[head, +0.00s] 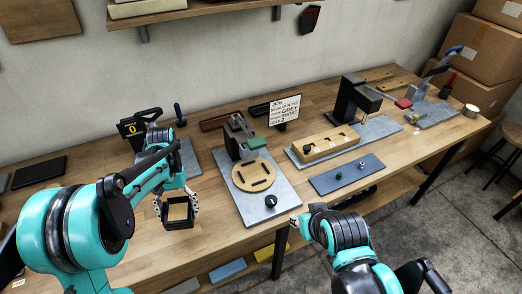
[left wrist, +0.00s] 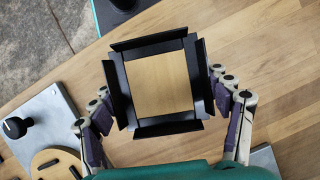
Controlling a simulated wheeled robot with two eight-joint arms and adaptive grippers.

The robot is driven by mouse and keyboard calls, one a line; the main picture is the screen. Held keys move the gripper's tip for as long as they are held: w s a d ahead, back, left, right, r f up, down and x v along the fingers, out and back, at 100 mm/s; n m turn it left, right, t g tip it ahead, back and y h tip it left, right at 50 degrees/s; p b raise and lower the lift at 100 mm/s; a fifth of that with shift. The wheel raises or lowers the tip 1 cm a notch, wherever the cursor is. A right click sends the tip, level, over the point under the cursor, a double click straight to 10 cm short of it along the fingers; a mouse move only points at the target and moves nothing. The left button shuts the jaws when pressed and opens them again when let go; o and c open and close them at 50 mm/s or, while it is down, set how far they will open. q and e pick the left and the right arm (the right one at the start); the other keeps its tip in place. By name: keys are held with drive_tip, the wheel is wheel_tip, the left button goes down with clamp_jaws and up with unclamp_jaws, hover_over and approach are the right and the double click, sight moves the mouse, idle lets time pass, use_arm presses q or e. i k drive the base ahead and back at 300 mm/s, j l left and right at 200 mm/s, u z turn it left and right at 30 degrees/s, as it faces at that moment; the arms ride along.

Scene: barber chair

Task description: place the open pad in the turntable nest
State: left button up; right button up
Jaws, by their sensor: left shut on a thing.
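The open pad, a dark square frame with raised flaps around an empty middle, shows in the head view (head: 180,226) and the left wrist view (left wrist: 122,95). My left gripper (head: 177,209) is shut on it, with its two fingers (left wrist: 166,115) on opposite sides. The pad is over the bare table, left of the turntable nest. The nest is a round wooden disc (head: 254,166) with dark slots on a grey plate (head: 239,204); part of it shows at the lower left of the wrist view (left wrist: 42,160). My right gripper (head: 301,224) is by the table's front edge, mostly hidden by its arm.
A press-like fixture (head: 238,140) stands behind the disc, and a black knob (head: 271,201) is on the plate's front. A blue-grey mat (head: 340,178) and a wooden block fixture (head: 325,145) lie to the right. A sign (head: 285,109) stands behind.

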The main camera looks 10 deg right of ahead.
sight(253, 173)
drive_tip(key=l, duration=2.9)
drive_tip(key=i+l, duration=0.35)
drive_tip(key=i, duration=0.2)
drive_tip(key=i+l, duration=0.35)
drive_tip(key=i, duration=0.25)
